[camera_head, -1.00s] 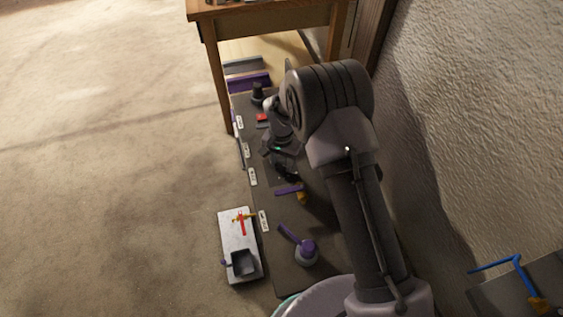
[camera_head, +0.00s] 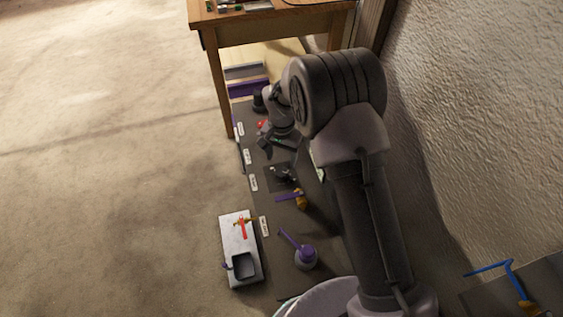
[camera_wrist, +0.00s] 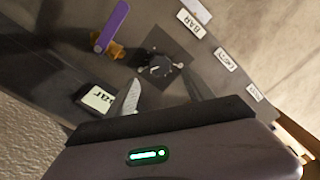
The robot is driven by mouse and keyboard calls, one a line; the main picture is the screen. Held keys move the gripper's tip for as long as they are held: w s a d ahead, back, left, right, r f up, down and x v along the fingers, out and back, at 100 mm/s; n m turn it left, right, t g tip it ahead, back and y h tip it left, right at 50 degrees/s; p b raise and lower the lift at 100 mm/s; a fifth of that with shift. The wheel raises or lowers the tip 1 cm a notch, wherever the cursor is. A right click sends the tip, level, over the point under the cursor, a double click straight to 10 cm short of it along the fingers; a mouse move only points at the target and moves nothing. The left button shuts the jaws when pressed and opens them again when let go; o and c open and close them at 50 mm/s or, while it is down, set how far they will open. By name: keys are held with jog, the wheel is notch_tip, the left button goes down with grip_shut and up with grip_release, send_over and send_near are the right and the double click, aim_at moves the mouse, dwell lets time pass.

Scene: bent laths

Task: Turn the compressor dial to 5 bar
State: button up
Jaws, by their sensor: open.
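The dial (camera_head: 283,174) is a small dark round knob with lighter bits, on a dark square plate on the grey panel. It also shows in the wrist view (camera_wrist: 157,66), with pale marks around it and a small light knob at its right side. Its exact setting is too small to read. My gripper (camera_head: 279,148) is above the plate in the head view, apart from the dial. In the wrist view my gripper's two fingers (camera_wrist: 160,90) are spread with nothing between them, and the dial lies beyond the tips.
A brass valve with a purple lever (camera_wrist: 110,30) is near the dial. White labels (camera_head: 253,183) line the panel's left edge. A rough wall is at right.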

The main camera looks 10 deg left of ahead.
notch_tip(320, 180, up, 10)
jog(key=p, duration=0.3)
jog(key=s+d+r+t+y, duration=0.1)
jog(key=s+d+r, duration=0.1)
jog(key=d+r, duration=0.35)
jog(key=s+d+r+m+t, duration=0.1)
jog(key=s+d+r, duration=0.1)
jog(key=r, duration=0.6)
jog(key=s+d+r+y, duration=0.1)
jog(key=s+d+r, duration=0.1)
jog(key=d+r, duration=0.35)
jog(key=s+d+r+t, duration=0.2)
jog(key=s+d+r, duration=0.1)
jog(key=s, duration=0.6)
jog(key=s+d+r+m+t, duration=0.1)
jog(key=s+d+r, duration=0.3)
jog(key=s, duration=0.6)
jog(key=shift+r+t, duration=0.15)
jog(key=shift+t, duration=0.25)
